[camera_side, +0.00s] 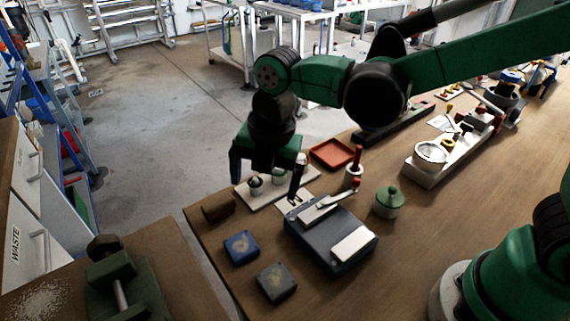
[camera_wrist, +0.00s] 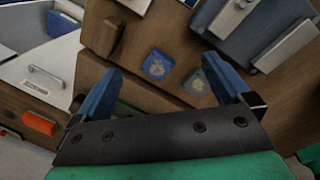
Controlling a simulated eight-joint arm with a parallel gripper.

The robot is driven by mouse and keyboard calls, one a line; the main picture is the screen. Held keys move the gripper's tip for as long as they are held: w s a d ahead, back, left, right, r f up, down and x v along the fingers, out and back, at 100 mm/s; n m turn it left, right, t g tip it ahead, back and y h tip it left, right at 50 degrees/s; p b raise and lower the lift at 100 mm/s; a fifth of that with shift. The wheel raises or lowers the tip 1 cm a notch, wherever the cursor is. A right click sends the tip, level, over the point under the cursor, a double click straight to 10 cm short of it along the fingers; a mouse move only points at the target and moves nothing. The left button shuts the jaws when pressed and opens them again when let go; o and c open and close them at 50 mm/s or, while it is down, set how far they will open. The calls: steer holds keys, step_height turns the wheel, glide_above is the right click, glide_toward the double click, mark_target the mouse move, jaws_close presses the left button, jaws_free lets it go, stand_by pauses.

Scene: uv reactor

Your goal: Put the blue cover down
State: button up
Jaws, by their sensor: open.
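The blue cover (camera_side: 241,247), a flat square with a pale yellowish mark, lies on the wooden table near its left edge. In the wrist view the blue cover (camera_wrist: 157,65) shows between my fingertips in the picture. My gripper (camera_side: 266,184) is open, with nothing seen between its fingers. It hangs beyond the cover in the side view, apart from it; the wrist view also shows both fingers (camera_wrist: 163,68) spread wide.
A grey square (camera_side: 276,281) lies beside the blue cover. A blue-grey box (camera_side: 330,245) with pale plates stands to their right. A brown block (camera_side: 218,208) and a white board (camera_side: 250,199) with small jars sit behind. A green-lidded jar (camera_side: 388,203) stands farther right.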

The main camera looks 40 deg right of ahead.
mark_target(241, 244)
steer(key=a+f+n, duration=0.1)
steer(key=n, duration=0.2)
steer(key=a+f+n+g, duration=0.1)
steer(key=a+n, duration=0.1)
steer(key=a+f+n, duration=0.2)
steer(key=n, duration=0.1)
steer(key=shift+s+a+f+n+g+h, duration=0.1)
steer(key=shift+s+a+n+g+h, duration=0.2)
steer(key=shift+h, duration=0.1)
steer(key=shift+f, duration=2.85)
jaws_close()
steer(key=shift+r, duration=0.15)
